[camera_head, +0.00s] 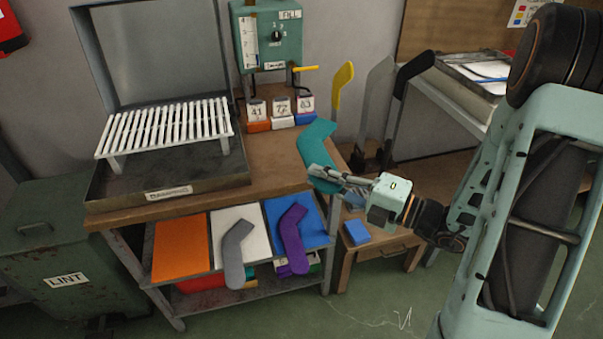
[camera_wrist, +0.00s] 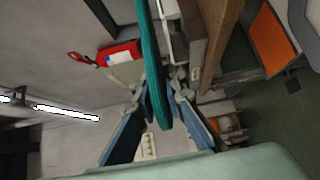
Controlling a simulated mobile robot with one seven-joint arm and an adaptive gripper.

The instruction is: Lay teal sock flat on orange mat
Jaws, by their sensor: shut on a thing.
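The teal sock (camera_head: 317,146) is held up by my gripper (camera_head: 322,176) in the head view, upright above the right end of the wooden bench. In the wrist view the teal sock (camera_wrist: 152,60) runs edge-on between the two fingers of my gripper (camera_wrist: 160,88), which are shut on it. The orange mat (camera_head: 181,248) lies flat and bare on the shelf below the bench front, at the left of the row. It also shows in the wrist view (camera_wrist: 272,40). The sock is apart from the mat, above it and to its right.
A grey sock (camera_head: 236,253) lies on the white mat (camera_head: 223,222) and a purple sock (camera_head: 291,238) on the blue mat (camera_head: 312,226). A slatted rack (camera_head: 165,127) stands on the bench (camera_head: 268,160). Yellow, grey and black sock-shaped boards (camera_head: 377,100) stand behind my gripper. A lint bin (camera_head: 65,250) is at left.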

